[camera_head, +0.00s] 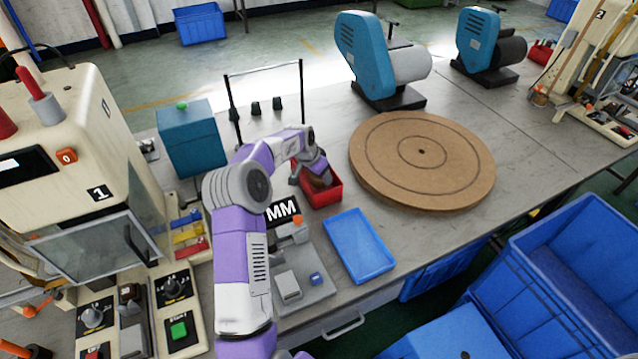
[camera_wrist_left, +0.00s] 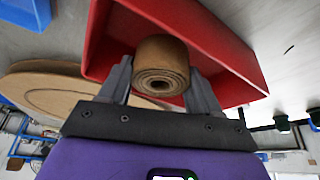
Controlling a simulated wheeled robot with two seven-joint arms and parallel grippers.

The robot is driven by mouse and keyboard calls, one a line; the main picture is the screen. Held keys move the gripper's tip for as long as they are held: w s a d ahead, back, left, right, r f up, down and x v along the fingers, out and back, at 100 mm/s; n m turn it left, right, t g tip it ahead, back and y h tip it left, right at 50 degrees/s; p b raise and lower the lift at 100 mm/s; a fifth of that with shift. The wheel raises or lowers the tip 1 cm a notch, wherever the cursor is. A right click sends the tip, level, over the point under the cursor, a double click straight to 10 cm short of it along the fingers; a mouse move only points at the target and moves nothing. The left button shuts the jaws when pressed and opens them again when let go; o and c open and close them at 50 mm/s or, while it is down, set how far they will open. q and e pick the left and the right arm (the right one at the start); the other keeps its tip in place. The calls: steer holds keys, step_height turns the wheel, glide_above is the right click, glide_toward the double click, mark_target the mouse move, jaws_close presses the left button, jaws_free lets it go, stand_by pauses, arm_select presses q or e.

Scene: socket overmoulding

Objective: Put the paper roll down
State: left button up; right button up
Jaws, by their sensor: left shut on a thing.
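A brown paper roll (camera_wrist_left: 161,66) sits between the two fingers of my left gripper (camera_wrist_left: 160,85) in the left wrist view, its spiral end facing the camera. My left gripper is shut on it. A red tray (camera_wrist_left: 222,42) lies right behind the roll, and the roll appears inside or just over its opening; I cannot tell whether it touches the bottom. In the head view the red tray (camera_head: 325,193) stands on the bench under my left gripper (camera_head: 318,180), which hides much of the tray's inside and most of the roll. My right gripper is not in view.
A round wooden turntable (camera_head: 422,160) is right of the red tray. A blue tray (camera_head: 358,246) lies in front of it. A wire rack (camera_head: 265,100) and a blue box (camera_head: 190,138) stand behind and left. The machine (camera_head: 75,150) fills the left side.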

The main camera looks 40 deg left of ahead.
mark_target(319, 189)
arm_select(q)
steer(key=shift+f+b, duration=0.4)
steer(key=shift+f, duration=1.35)
steer(key=shift+f, duration=0.2)
steer(key=o, duration=0.8)
steer(key=shift+s+r, duration=0.1)
steer(key=shift+r, duration=0.5)
steer(key=p+v, duration=0.2)
steer(key=v, duration=0.9)
steer(key=shift+p, duration=0.35)
steer(key=shift+r, duration=0.1)
